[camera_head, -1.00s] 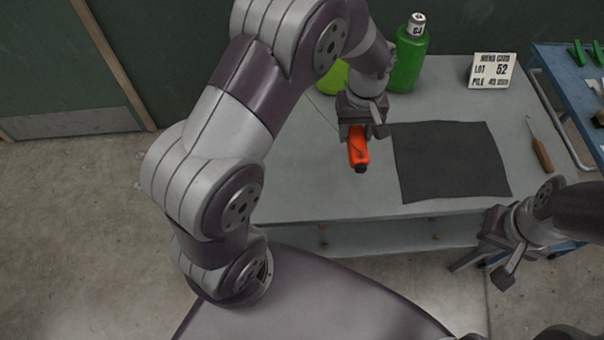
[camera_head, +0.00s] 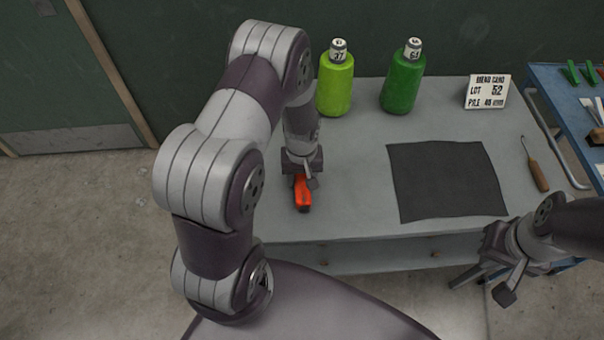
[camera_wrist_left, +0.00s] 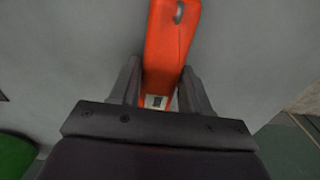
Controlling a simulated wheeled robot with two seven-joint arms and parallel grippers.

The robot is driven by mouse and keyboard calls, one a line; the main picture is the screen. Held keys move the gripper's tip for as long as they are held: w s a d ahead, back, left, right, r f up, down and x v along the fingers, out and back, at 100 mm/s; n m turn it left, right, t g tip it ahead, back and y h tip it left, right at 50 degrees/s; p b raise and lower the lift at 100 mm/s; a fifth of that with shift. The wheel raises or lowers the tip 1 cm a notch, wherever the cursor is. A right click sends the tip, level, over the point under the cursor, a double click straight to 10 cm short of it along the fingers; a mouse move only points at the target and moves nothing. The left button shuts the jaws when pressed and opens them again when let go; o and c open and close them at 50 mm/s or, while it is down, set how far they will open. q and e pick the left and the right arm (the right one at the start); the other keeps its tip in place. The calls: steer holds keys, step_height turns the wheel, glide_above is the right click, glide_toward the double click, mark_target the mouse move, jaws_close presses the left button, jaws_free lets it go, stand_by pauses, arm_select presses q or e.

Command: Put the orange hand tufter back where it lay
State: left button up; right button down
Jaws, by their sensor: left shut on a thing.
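The orange hand tufter (camera_head: 303,194) is at the left part of the grey table (camera_head: 350,190), its dark end toward the table's front edge. My left gripper (camera_head: 302,176) is shut on it from above. In the left wrist view the tufter (camera_wrist_left: 172,45) runs up between the two fingers of the gripper (camera_wrist_left: 163,90). I cannot tell whether the tufter touches the tabletop. My right gripper (camera_head: 500,262) hangs in front of the table at the right, apart from everything on it; its finger gap is not clear.
A dark mat (camera_head: 446,180) lies right of the tufter. A light green bottle (camera_head: 335,85) and a dark green bottle (camera_head: 402,82) stand at the back, with a lettered card (camera_head: 487,91). A wooden-handled hook tool (camera_head: 538,177) lies at the right. A blue cart (camera_head: 565,105) stands beyond.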

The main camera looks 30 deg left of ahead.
arm_select(q)
steer(key=o, duration=1.3)
steer(key=shift+c, duration=0.2)
steer(key=shift+w+r, duration=0.1)
steer(key=shift+r, duration=0.15)
step_height(320, 180, up, 12)
steer(key=b, duration=0.2)
steer(key=s+d+r+m+t, duration=0.1)
steer(key=s+d+r+m, duration=0.3)
steer(key=s, duration=0.5)
steer(key=d+m, duration=0.1)
steer(key=m, duration=0.1)
steer(key=shift+m, duration=0.3)
